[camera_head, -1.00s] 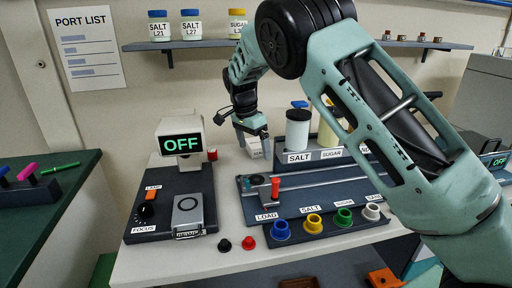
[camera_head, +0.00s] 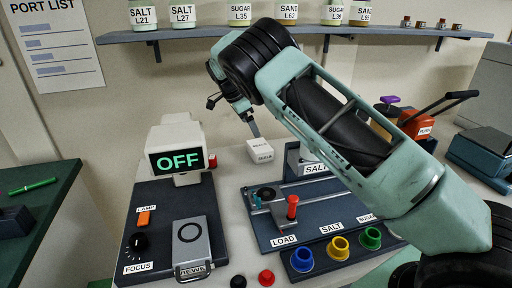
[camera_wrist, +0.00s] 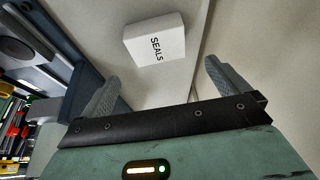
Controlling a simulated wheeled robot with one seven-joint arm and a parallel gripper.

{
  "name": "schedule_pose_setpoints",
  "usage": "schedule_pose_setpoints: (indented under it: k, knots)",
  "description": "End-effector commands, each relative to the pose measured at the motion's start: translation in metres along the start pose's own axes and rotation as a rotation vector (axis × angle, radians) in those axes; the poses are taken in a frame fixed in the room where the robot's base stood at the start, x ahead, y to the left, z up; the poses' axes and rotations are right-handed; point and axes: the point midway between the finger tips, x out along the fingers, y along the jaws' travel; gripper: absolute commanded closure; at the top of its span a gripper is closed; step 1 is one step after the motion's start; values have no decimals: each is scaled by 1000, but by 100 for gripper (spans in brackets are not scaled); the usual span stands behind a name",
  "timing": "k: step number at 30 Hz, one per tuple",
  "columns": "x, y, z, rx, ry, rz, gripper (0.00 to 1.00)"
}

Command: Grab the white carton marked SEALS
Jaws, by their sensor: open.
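The white carton marked SEALS (camera_head: 263,152) stands on the pale bench behind the blue rail unit, close to the wall. In the wrist view the carton (camera_wrist: 155,40) lies beyond the fingertips, between their lines and nearer the left finger, with its lettered face towards me. My gripper (camera_wrist: 160,74) is open with nothing between its fingers. In the head view my gripper (camera_head: 252,128) is just above and left of the carton; my arm hides part of it. I cannot tell how large the gap to the carton is.
The OFF monitor (camera_head: 178,148) stands left of the carton. The rail unit with a red knob (camera_head: 292,206) is in front. A SALT-labelled holder (camera_head: 314,167) is close on the right, partly behind my arm. A shelf of jars (camera_head: 290,31) runs above.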

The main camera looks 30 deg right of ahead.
Motion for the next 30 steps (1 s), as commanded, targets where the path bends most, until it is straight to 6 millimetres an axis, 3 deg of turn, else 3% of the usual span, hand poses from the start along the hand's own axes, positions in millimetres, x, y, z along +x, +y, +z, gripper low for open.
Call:
schedule_pose_setpoints:
  k: [9,16,24,30]
  knots:
    - [50,1,-1,0,1,4,0]
    - [66,2,0,0,0,3,0]
    - [104,4,1,0,1,4,0]
    - [111,4,2,-1,0,1,0]
